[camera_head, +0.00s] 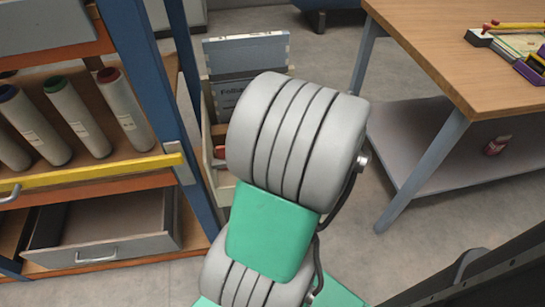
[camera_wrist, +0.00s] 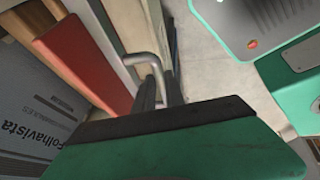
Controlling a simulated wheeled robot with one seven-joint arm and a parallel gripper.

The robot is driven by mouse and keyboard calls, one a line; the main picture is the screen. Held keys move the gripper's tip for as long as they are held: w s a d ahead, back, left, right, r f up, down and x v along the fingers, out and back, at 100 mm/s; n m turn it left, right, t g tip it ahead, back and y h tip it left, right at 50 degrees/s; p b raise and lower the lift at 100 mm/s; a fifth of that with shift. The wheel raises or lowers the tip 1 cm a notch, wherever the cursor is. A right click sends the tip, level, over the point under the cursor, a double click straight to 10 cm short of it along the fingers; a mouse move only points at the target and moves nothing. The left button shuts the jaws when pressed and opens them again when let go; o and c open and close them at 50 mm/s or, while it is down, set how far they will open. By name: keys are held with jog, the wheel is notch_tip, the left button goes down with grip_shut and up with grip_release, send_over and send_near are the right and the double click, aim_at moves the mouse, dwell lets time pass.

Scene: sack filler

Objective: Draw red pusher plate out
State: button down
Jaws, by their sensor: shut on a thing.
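The red pusher plate (camera_wrist: 85,55) shows in the wrist view as a flat red panel at the upper left, inside a wooden bin. A bent grey metal handle (camera_wrist: 143,60) stands beside it. My gripper (camera_wrist: 162,92) is shut on this handle, its dark fingers around the lower part. How the handle joins the plate is not clear. In the head view only a small red patch (camera_head: 219,152) shows in the bin, probably the plate; my arm hides the gripper and handle.
Grey printed sacks (camera_wrist: 38,118) stand in the bin (camera_head: 212,165) beside the plate. A blue-framed rack (camera_head: 160,90) with several capped rolls and an open drawer (camera_head: 105,225) is at left. A wooden table (camera_head: 450,50) is at right.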

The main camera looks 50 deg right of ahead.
jog(key=shift+s+a, duration=0.1)
jog(key=shift+s, duration=0.05)
jog(key=c, duration=1.4)
grip_release()
jog(key=p+v, duration=0.2)
jog(key=v, duration=0.5)
jog(key=shift+s+r, duration=0.2)
jog(key=shift+r, duration=0.15)
jog(key=w+a+r+m+p, duration=0.3)
jog(key=a+r+p, duration=0.3)
jog(key=a+r, duration=0.2)
jog(key=w+a+r+m+h+p, duration=0.1)
jog(key=w+a+r+m+p, duration=0.3)
jog(key=a+r+p, duration=0.3)
jog(key=w+a+r+m+g+h+p, duration=0.1)
jog(key=w+a+r+m+p, duration=0.2)
jog(key=a, duration=0.9)
notch_tip(320, 180, up, 6)
jog(key=p, duration=0.3)
jog(key=shift+w, duration=0.35)
